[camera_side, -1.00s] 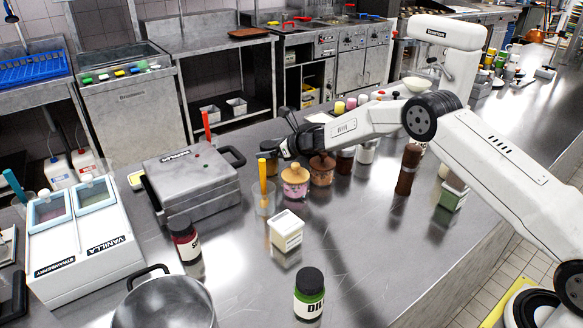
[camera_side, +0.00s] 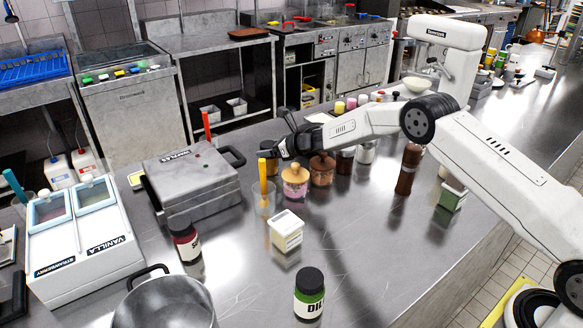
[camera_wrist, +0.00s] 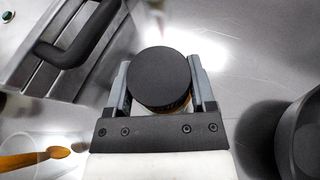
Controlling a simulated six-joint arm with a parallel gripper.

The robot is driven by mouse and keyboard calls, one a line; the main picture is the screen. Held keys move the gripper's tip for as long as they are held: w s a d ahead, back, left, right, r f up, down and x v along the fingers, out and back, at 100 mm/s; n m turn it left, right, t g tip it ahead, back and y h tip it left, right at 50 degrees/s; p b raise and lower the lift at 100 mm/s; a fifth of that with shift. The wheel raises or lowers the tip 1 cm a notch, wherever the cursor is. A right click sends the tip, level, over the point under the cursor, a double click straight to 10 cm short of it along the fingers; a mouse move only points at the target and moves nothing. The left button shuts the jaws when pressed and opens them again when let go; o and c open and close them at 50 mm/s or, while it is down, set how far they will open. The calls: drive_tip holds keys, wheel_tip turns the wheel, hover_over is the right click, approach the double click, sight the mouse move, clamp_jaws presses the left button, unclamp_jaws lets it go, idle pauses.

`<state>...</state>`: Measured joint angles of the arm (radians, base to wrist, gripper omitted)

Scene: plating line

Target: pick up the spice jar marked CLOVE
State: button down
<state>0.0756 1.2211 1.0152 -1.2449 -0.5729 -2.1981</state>
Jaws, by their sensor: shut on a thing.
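My gripper (camera_wrist: 160,85) is shut on a jar with a round black lid (camera_wrist: 160,78), one finger on each side of it. A little amber shows under the lid. In the side view my gripper (camera_side: 284,148) is at the far side of the counter, just right of the grill press, with the amber jar (camera_side: 267,155) at its tip. The jar's label does not show in either view, so I cannot read CLOVE. I cannot tell whether its base touches the counter.
A grill press (camera_side: 192,185) stands left of the jar, its handle close by. A cup with an orange-handled tool (camera_side: 263,186) is nearer. Lidded pots (camera_side: 296,182) and several jars stand to the right. A DILL jar (camera_side: 309,294) and a white tub (camera_side: 286,231) stand in front.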

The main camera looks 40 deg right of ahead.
drive_tip(key=shift+r, duration=0.1)
drive_tip(key=shift+r, duration=1.65)
drive_tip(key=shift+s+r, duration=0.25)
drive_tip(key=shift+s, duration=0.1)
drive_tip(key=s+r, duration=0.9)
drive_tip(key=s, duration=0.4)
drive_tip(key=shift+s+d, duration=0.15)
drive_tip(key=shift+d, duration=0.1)
